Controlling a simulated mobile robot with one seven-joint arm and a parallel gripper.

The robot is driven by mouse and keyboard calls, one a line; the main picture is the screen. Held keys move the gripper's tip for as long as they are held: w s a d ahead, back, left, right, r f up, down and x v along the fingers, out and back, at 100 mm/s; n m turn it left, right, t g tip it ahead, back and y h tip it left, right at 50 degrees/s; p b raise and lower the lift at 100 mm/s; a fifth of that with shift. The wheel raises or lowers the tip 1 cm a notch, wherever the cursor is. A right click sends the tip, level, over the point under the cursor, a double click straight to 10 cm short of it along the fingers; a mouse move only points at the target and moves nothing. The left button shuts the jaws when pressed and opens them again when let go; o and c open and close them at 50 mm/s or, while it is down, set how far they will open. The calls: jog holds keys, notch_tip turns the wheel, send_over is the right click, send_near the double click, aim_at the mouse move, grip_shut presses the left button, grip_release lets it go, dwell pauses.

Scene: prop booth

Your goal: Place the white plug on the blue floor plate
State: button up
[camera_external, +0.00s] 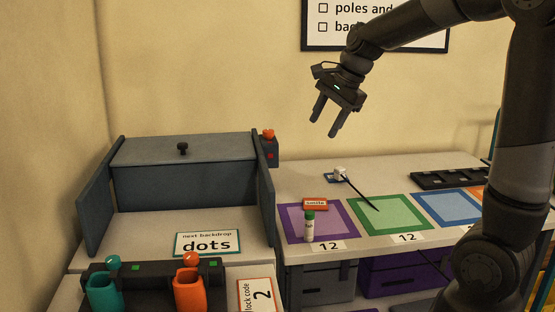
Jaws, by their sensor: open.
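A small white piece (340,173), which looks like the white plug, is at the back of the white bench, beside or on a small blue piece (331,178); I cannot tell which. A thin black rod or cable runs from near it toward the green square. A blue square plate (449,207) lies on the bench right of the green one, and its top looks bare. I cannot tell which blue piece is the floor plate. My gripper (325,127) is open and empty, in the air above the back of the bench, fingers pointing down.
A purple square (334,225) bears a green-capped white tube (309,227) and a red sign. The green square (393,214) is crossed by the rod. A black slotted tray (452,178) lies at the back right. A grey box (184,180) stands left.

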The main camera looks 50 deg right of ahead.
jog(key=s+a+n+t+h, duration=0.1)
jog(key=s+a+n, duration=1.5)
jog(key=s+n, duration=0.3)
jog(key=shift+s+n, duration=0.15)
jog(key=shift+n, duration=0.25)
jog(key=shift+o, duration=0.5)
